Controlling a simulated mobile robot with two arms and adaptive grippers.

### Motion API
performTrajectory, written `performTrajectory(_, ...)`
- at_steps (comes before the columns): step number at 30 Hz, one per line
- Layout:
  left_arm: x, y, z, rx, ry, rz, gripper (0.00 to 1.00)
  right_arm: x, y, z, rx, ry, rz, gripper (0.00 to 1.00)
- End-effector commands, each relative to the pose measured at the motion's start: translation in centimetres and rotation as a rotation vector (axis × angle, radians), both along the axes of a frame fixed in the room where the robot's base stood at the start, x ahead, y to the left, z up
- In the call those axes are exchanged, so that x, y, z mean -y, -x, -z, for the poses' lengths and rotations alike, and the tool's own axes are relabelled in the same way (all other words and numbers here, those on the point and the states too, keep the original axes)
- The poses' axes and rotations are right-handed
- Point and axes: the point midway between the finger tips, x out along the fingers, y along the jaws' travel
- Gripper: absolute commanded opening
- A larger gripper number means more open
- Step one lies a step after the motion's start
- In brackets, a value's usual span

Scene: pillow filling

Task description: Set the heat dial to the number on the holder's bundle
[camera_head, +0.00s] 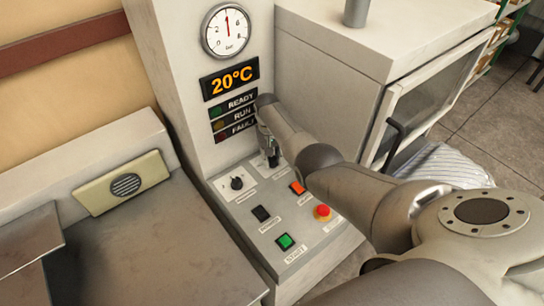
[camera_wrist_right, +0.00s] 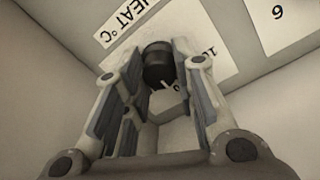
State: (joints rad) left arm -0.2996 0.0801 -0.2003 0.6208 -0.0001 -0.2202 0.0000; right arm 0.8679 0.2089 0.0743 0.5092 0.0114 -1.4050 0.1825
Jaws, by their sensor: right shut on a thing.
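My right gripper (camera_head: 268,152) reaches down to the upper right of the sloped control panel (camera_head: 222,205). In the right wrist view its fingers (camera_wrist_right: 160,92) are shut on the black heat dial (camera_wrist_right: 158,62), one on each side. A white label by the dial reads "HEAT °C" (camera_wrist_right: 133,20); a scale mark starting with "10" (camera_wrist_right: 205,68) is partly hidden. The display (camera_head: 230,79) above the panel reads 20°C in orange. No numbered holder's bundle can be made out. My left gripper is not in view.
The panel also has a small black knob (camera_head: 236,183), a black switch (camera_head: 261,213), an orange switch (camera_head: 297,188), a green button (camera_head: 285,241) and a red mushroom button (camera_head: 322,211). A round gauge (camera_head: 229,30) sits above. Striped fabric (camera_head: 450,165) lies right, behind my arm.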

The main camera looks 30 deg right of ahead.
Motion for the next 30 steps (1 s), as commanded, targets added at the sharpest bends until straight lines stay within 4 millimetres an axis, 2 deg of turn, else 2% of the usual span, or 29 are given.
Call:
performTrajectory(8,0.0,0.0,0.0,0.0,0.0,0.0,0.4,-0.1,0.0,0.1,-0.001,-0.002,0.0,0.02)
performTrajectory(9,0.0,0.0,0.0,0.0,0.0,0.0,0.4,-0.1,0.0,0.1,-0.001,-0.002,0.0,0.27)
performTrajectory(14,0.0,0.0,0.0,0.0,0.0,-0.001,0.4,-0.1,0.0,0.1,-0.001,-0.001,-0.001,0.48)
performTrajectory(25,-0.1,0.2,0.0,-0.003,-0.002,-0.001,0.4,0.0,0.0,-0.1,0.0,0.0,-0.001,0.49)
performTrajectory(30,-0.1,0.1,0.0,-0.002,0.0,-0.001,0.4,0.0,-0.1,-1.2,0.002,0.0,0.0,0.49)
